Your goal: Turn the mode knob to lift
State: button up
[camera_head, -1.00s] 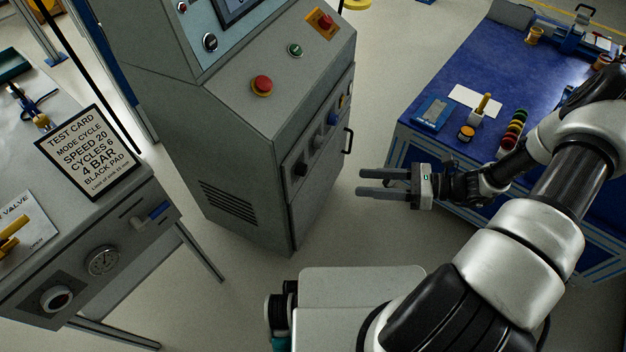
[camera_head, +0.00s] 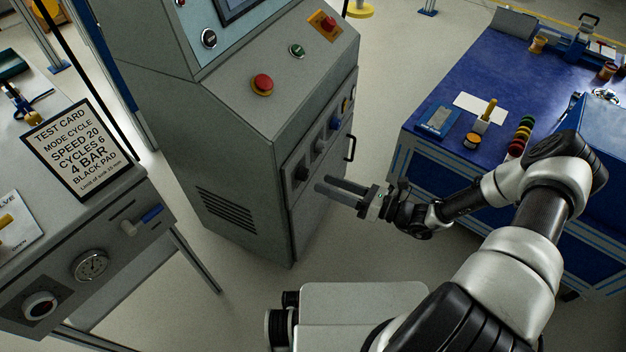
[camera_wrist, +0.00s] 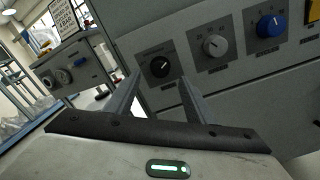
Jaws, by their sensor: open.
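The grey cabinet (camera_head: 232,165) has a row of rotary knobs on its side panel. In the wrist view these are a black knob (camera_wrist: 160,66), a grey knob (camera_wrist: 214,45) and a blue knob (camera_wrist: 270,25). The black knob also shows in the head view (camera_head: 302,171), nearest my gripper (camera_head: 322,183). My gripper is open and empty, its fingers pointing at the panel. In the wrist view the black knob appears between the fingertips (camera_wrist: 158,84), apparently beyond them and untouched.
A door handle (camera_head: 350,148) sticks out of the cabinet to the right of the panel. A red emergency button (camera_head: 262,84) sits on the sloped top. A blue workbench (camera_head: 468,90) stands at the right.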

aim_at(307, 176)
jog(key=shift+b+x, duration=0.35)
jog(key=shift+x, duration=2.4)
jog(key=c, duration=1)
